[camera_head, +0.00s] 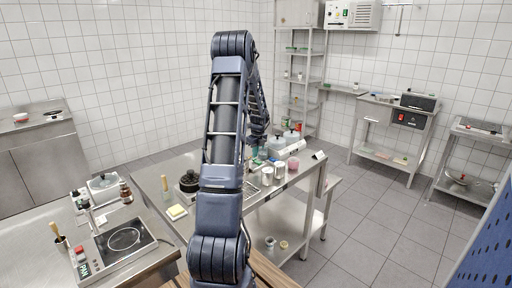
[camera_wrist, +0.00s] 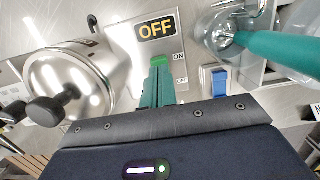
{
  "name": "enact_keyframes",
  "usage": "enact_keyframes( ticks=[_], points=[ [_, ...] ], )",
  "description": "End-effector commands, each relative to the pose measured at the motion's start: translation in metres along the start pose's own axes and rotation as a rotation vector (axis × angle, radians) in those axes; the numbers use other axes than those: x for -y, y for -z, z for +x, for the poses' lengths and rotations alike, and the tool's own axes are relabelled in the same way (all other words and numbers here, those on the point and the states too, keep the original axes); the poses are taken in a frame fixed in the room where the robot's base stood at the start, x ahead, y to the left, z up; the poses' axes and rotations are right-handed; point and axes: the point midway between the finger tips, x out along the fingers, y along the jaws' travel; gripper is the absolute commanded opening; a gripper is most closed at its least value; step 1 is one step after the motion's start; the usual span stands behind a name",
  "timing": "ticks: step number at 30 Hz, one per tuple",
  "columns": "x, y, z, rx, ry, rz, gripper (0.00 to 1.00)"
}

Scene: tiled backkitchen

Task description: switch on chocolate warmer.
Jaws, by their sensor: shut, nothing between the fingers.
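In the wrist view, a shiny round steel pot (camera_wrist: 70,85) with a lid and black knob stands at the left, seemingly the chocolate warmer. Beside it is a dark display (camera_wrist: 156,30) reading OFF in yellow. Below the display is a switch spot with ON and OFF labels (camera_wrist: 179,57). My gripper (camera_wrist: 158,72) is shut and empty, its teal fingers pointing at this spot beside the labels. A brighter green patch (camera_wrist: 160,61) shows at the fingertips; I cannot tell whether they touch the switch, which they largely hide.
In the wrist view, a clear vessel (camera_wrist: 228,40) and a teal handle (camera_wrist: 282,52) are close at the right, with a blue clip-like part (camera_wrist: 220,82) below. In the head view, the steel table (camera_head: 290,207) carries several jars. An induction hob (camera_head: 122,240) stands at the left.

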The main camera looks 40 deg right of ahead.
Motion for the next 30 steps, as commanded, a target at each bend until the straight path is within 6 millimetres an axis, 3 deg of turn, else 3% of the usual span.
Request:
enact_keyframes(
  ticks=[6, 30],
  points=[
    [0.0, 0.0, 0.011, 0.0, 0.0, 0.0, 0.0],
    [0.0, -0.001, 0.017, -0.045, -0.002, 0.0, 0.0]
  ],
)
